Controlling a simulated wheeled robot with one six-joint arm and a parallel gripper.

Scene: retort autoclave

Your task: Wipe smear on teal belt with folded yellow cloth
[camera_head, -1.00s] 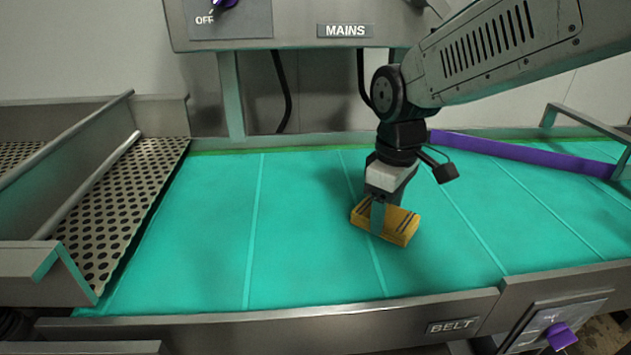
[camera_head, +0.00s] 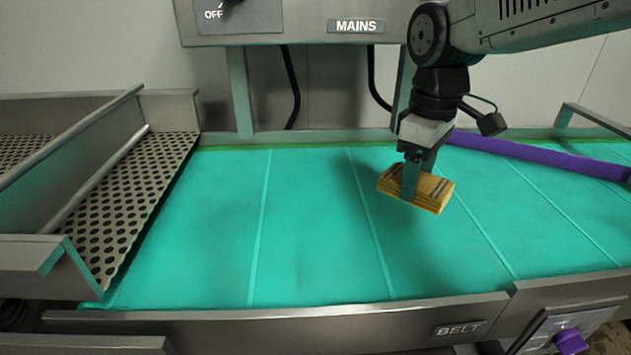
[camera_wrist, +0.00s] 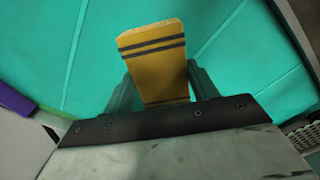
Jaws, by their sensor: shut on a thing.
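The folded yellow cloth (camera_head: 430,192) with dark stripes is held in my gripper (camera_head: 411,184) over the right-middle part of the teal belt (camera_head: 318,230). My gripper is shut on it, with a finger on each side. The cloth appears raised above the belt, with a soft shadow below. In the wrist view the cloth (camera_wrist: 155,55) sticks out beyond the fingers of my gripper (camera_wrist: 160,85). I cannot make out a clear smear; only faint darker patches show on the belt.
A perforated metal tray (camera_head: 125,200) borders the belt at left. A purple bar (camera_head: 540,157) runs along the back right. The MAINS panel (camera_head: 310,22) hangs above the back. A metal front rail marked BELT (camera_head: 300,328) edges the front. The belt's left half is clear.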

